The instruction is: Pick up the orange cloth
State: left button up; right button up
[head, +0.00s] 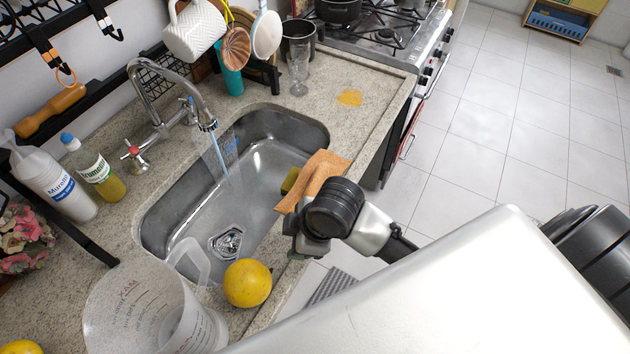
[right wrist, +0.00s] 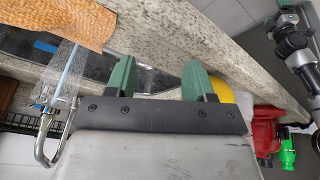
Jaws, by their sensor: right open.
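The orange cloth (head: 322,178) lies at the front edge of the sink, in the head view partly behind my right wrist. In the right wrist view the cloth (right wrist: 62,24) shows at the upper left, outside the jaws. My right gripper (head: 303,242) is close to the cloth on its near side, its fingers mostly hidden by the wrist. In the right wrist view the green fingers of this gripper (right wrist: 161,72) are apart with nothing held between them. My left gripper is not seen.
A yellow-green sponge (head: 290,181) sits beside the cloth. The steel sink (head: 268,160) has water running from the faucet (head: 206,122). A yellow round fruit (head: 247,283) and a clear measuring jug (head: 140,310) stand near. A glass (head: 298,75) stands on the far counter.

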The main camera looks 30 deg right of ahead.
jog(key=w+n, duration=0.2)
jog(key=n, duration=0.1)
jog(key=w+r+n, duration=0.1)
jog(key=w, duration=0.1)
jog(key=shift+a+n+g, duration=0.25)
jog(key=shift+n+g, duration=0.05)
jog(key=shift+g, duration=0.1)
jog(key=w+n, duration=0.1)
jog(key=w+d+r+n+h, duration=0.1)
jog(key=w+d+n, duration=0.1)
jog(key=w, duration=0.1)
jog(key=shift+w+d+r+n+g, duration=0.1)
jog(key=shift+d+r+n+g, duration=0.1)
jog(key=shift+r+n+g, duration=0.15)
jog(key=w+d+r+n+g+h, duration=0.2)
jog(key=w+d+r+n, duration=0.3)
jog(key=d, duration=0.3)
send_over(315, 177)
jog(key=shift+m+t, duration=0.25)
jog(key=shift+m, duration=0.2)
jog(key=f, duration=0.5)
jog(key=shift+w+p, duration=0.2)
jog(key=shift+p, duration=0.2)
jog(key=f, duration=0.1)
jog(key=f+p, duration=0.1)
jog(key=f, duration=0.2)
jog(key=shift+s+f+p, duration=0.25)
jog(key=shift+f+p, duration=0.05)
jog(key=shift+f, duration=0.55)
grip_shut()
